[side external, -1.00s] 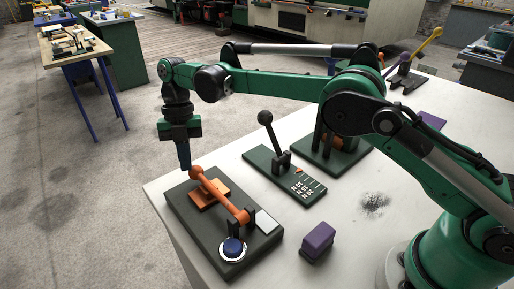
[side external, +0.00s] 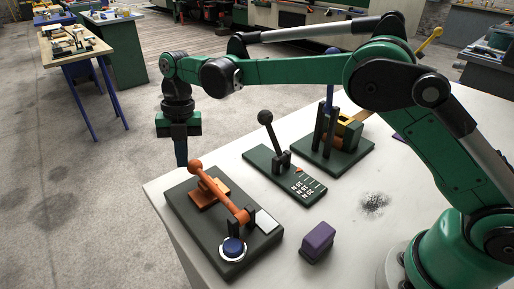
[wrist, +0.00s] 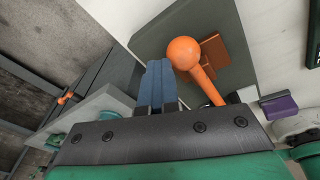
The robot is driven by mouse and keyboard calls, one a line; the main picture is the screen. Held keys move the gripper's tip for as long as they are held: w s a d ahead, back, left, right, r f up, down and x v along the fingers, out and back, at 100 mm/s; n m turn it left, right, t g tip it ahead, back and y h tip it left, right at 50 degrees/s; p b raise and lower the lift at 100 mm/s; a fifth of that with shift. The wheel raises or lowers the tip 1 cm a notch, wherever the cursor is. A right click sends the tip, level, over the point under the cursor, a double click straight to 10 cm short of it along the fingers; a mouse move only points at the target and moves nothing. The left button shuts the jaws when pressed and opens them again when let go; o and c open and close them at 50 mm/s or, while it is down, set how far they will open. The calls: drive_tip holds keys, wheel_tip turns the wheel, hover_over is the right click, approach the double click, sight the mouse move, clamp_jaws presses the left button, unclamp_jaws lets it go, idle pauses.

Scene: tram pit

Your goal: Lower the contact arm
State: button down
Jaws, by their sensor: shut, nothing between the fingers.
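The contact arm (side external: 220,192) is an orange bar with a ball end (side external: 196,165) on a dark base plate (side external: 197,228). It slopes up from its pivot, with the ball above an orange-brown block (side external: 209,196). In the wrist view the ball (wrist: 184,53) is just right of the blue fingertips. My gripper (side external: 181,163) points down, shut and empty, just left of the ball in the side view. It also shows in the wrist view (wrist: 158,68). I cannot tell whether fingers and ball touch.
A blue button (side external: 233,246) and a white plate (side external: 267,222) sit at the base's near end. A black-knobbed lever (side external: 272,135) stands on a green plate behind. A purple block (side external: 318,240) is on the right. The table's left edge is close to the base.

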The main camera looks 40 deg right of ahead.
drive_tip(key=shift+s+d+r+t, duration=0.25)
drive_tip(key=shift+r, duration=0.2)
drive_tip(key=shift+s+d+r+t, duration=0.2)
drive_tip(key=shift+r+t, duration=0.05)
drive_tip(key=shift+r, duration=0.15)
drive_tip(key=s+r, duration=0.7)
drive_tip(key=r, duration=0.1)
drive_tip(key=s+a+r+t, duration=0.1)
drive_tip(key=s+a+t, duration=0.1)
drive_tip(key=s, duration=1.4)
wheel_tip(320, 180, up, 7)
drive_tip(key=w+a+r+t+h, duration=0.1)
drive_tip(key=w+a+h, duration=0.15)
drive_tip(key=w, duration=0.25)
drive_tip(key=w+a+r+h, duration=0.1)
drive_tip(key=w+a+h, duration=0.1)
drive_tip(key=w+h, duration=0.15)
drive_tip(key=w+d+f, duration=0.5)
drive_tip(key=w+f, duration=0.2)
drive_tip(key=f, duration=0.3)
drive_tip(key=shift+d+f+n, duration=0.2)
drive_tip(key=shift+n, duration=0.1)
